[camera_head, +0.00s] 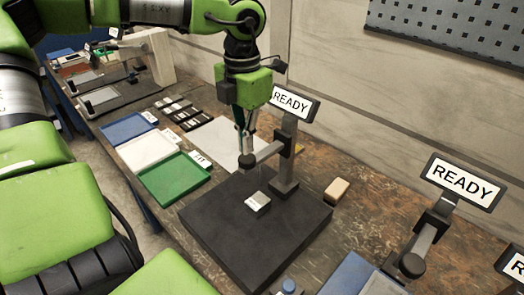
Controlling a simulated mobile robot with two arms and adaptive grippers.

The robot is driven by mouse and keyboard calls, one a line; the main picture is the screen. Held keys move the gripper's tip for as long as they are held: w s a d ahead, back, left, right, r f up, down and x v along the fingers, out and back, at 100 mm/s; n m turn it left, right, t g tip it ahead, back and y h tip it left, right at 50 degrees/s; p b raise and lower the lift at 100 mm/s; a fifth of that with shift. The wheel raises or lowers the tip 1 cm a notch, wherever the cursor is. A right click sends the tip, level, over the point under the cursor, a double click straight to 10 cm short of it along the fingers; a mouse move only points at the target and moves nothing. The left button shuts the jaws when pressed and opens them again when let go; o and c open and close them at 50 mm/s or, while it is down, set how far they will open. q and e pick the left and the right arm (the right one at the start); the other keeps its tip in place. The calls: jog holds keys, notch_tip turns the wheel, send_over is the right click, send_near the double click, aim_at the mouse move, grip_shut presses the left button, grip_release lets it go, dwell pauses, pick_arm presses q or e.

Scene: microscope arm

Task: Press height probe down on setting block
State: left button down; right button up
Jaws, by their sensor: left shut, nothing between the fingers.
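The height probe (246,160) is a small dark round-ended part on a side arm of an upright grey stand. My left gripper (244,147) points down just above it with its fingers shut and nothing between them. The fingertips are at or very near the probe's top; I cannot tell if they touch. A small pale labelled block, likely the setting block (257,202), lies on the black base plate (225,225), below the probe in the picture. A gap shows between probe and block. My right gripper is not in view.
The stand (286,160) carries a READY display (294,103). A beige block (337,190) lies right of the plate. Green (174,180), white and blue trays lie to the left. Another READY display (463,182) stands at right. The plate's front is clear.

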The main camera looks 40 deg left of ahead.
aim_at(247, 157)
pick_arm(q)
jog(key=shift+f, duration=0.15)
jog(key=shift+f+b, duration=3.7)
jog(key=shift+f, duration=0.1)
jog(key=shift+r, duration=0.2)
jog(key=shift+r+p, duration=2.65)
jog(key=shift+r, duration=1.35)
